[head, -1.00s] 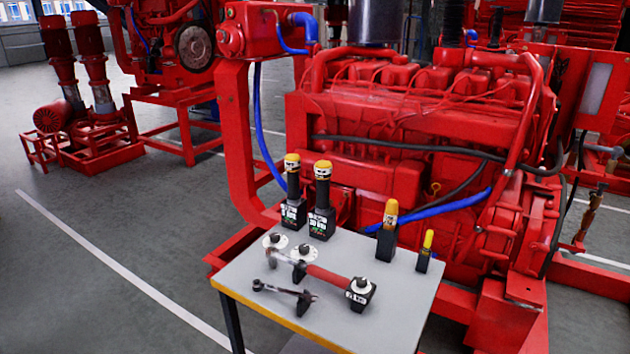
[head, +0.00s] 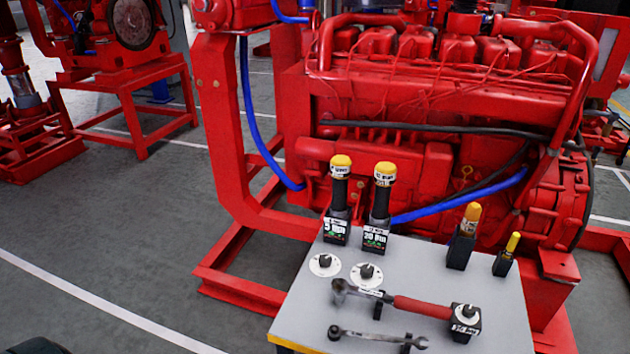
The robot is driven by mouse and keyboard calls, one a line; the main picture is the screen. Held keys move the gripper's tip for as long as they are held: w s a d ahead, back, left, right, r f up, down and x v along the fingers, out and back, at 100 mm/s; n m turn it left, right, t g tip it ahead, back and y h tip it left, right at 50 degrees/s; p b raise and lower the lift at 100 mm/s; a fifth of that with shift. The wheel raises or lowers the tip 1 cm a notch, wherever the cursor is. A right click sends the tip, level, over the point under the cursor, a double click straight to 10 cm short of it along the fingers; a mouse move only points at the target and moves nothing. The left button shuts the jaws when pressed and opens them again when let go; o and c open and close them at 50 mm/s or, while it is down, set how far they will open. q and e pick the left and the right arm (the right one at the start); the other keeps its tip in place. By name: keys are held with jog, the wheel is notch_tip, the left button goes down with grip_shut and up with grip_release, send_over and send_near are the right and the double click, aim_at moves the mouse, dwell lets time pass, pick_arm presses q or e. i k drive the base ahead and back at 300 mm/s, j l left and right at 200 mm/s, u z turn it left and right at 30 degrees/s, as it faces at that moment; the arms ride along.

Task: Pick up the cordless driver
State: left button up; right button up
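Two upright black tools with yellow tops and labelled black bases stand at the back left of the grey table (head: 300,308). The left tool (head: 338,200) has a label that seems to read 5 Nm. The right tool (head: 380,205) seems to read 20 Nm. They look most like cordless drivers, but I cannot tell which one is meant. Both stand apart, with nothing touching them from above. Neither of my grippers shows in the head view.
A red-handled wrench (head: 420,307) and a smaller wrench (head: 375,336) lie in front, beside two white dials (head: 367,274). A yellow-topped tool (head: 464,238) and a small yellow-handled tool (head: 507,255) stand at back right. The red engine (head: 430,120) is close behind; open floor (head: 150,240) lies left.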

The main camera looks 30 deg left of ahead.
aim_at(341, 169)
jog(key=j, duration=2.05)
